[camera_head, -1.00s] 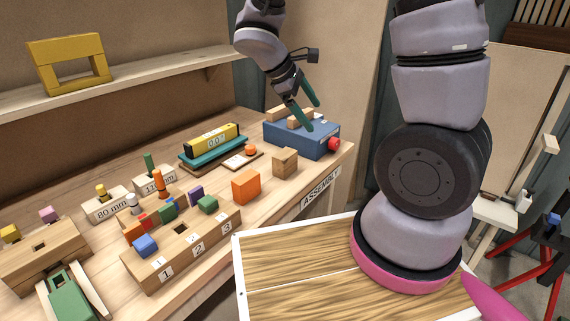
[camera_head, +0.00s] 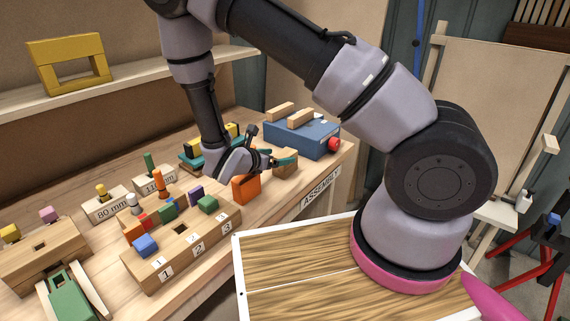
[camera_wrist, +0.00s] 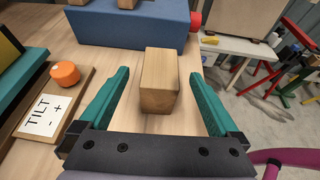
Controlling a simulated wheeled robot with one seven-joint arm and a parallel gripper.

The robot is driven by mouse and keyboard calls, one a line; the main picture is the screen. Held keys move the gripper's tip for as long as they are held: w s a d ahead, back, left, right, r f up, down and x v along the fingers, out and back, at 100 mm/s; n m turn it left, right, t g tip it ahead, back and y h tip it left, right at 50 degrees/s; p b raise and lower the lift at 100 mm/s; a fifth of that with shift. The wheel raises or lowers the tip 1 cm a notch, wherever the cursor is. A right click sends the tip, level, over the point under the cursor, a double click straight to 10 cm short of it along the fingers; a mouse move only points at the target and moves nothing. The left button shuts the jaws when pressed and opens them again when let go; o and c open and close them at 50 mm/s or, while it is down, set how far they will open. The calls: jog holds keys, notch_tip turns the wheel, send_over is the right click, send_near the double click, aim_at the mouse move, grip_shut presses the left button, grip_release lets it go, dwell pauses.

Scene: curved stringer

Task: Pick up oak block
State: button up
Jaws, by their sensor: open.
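The oak block (camera_wrist: 159,80) is a plain light-brown wooden block standing on the bench top. In the wrist view it lies between the two teal fingers of my gripper (camera_wrist: 159,95), with a gap on each side. My gripper is open and empty. In the head view the oak block (camera_head: 286,165) is near the bench's right edge, partly hidden by my gripper (camera_head: 285,161), which reaches it from the left.
A blue box (camera_head: 302,138) with a red knob stands just behind the block. A board marked TILT (camera_wrist: 50,105) with an orange knob lies left of my fingers. The bench edge is close on the right.

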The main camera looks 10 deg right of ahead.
aim_at(289, 154)
jog(key=x, duration=0.6)
jog(key=shift+w+d+f, duration=0.2)
jog(key=shift+d, duration=0.05)
grip_shut()
